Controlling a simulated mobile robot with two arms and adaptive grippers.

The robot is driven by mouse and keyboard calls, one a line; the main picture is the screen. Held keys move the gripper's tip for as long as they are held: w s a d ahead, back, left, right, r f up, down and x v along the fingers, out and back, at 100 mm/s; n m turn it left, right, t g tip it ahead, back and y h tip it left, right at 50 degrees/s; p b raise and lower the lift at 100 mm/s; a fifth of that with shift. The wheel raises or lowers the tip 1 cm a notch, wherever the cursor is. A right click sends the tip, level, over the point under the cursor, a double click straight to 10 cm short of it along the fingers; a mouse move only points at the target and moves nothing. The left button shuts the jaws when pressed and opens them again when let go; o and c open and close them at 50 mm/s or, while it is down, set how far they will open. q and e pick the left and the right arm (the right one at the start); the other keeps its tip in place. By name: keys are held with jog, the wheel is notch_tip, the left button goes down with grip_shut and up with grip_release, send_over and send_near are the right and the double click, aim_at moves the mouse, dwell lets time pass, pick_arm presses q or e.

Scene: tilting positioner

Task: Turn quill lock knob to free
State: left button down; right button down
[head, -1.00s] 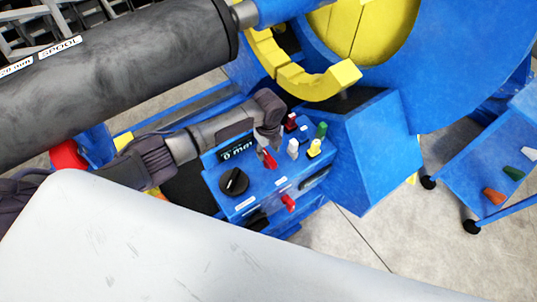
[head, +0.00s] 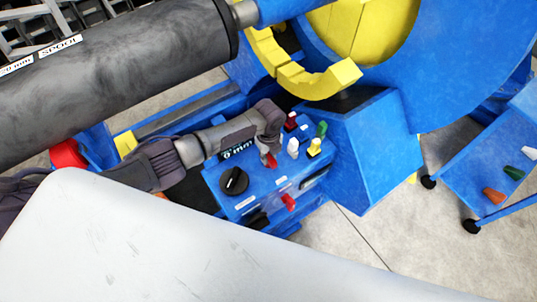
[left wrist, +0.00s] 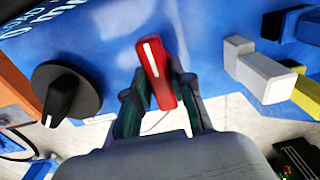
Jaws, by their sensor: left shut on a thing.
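A red knob (left wrist: 155,72) with a white pointer line stands out from the blue control panel (head: 262,185). In the left wrist view its line leans slightly left of the finger direction. My left gripper (left wrist: 158,82) has a finger on each side of the knob and is shut on it. In the head view the left gripper (head: 267,147) reaches the panel from the left, and only part of the red knob (head: 271,161) shows below it. No label naming the knob is readable. My right gripper is not in view.
A black dial (head: 233,181) sits left of the knob. White (head: 293,147), yellow (head: 314,147), green (head: 321,129) and dark red (head: 290,121) controls stand close on the right. Another red control (head: 289,202) is on the front face. A dark spool cylinder (head: 120,75) lies above my arm.

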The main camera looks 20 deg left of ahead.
pick_arm(q)
jog(key=shift+n, duration=0.3)
jog(key=n+p, duration=0.1)
jog(key=n, duration=0.2)
jog(key=shift+r+n+p, duration=0.1)
jog(key=shift+n+p, duration=0.2)
jog(key=n+p, duration=0.1)
jog(key=n, duration=0.3)
jog(key=n+p, duration=0.1)
jog(key=n, duration=0.4)
jog(key=shift+p, duration=0.4)
jog(key=n+p, duration=0.1)
jog(key=n, duration=0.3)
jog(key=shift+n, duration=0.3)
jog(key=c, duration=1)
grip_release()
